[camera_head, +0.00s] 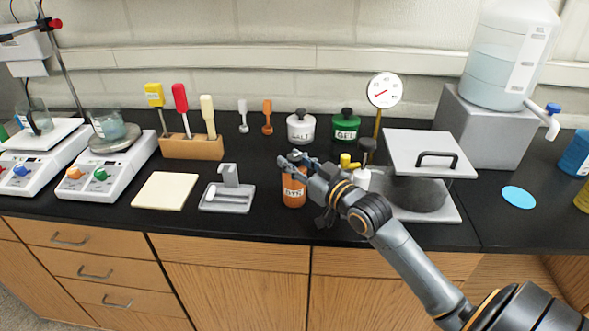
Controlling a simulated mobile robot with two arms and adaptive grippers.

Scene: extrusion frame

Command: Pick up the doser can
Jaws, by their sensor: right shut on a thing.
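The orange can (294,194) with a white label stands upright near the front middle of the black counter; I take it to be the doser can, though its label is too small to read surely. My right gripper (297,163) comes in from the right and is shut on the can at its top, hiding part of its upper end. I cannot tell whether the can's base touches the counter. My left gripper is not in view.
A grey holder (230,199) and a cream board (165,191) lie left of the can. White (301,128) and green (346,127) canisters stand behind. A press with a handled lid (415,150) is close on the right. The counter's front edge is near.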

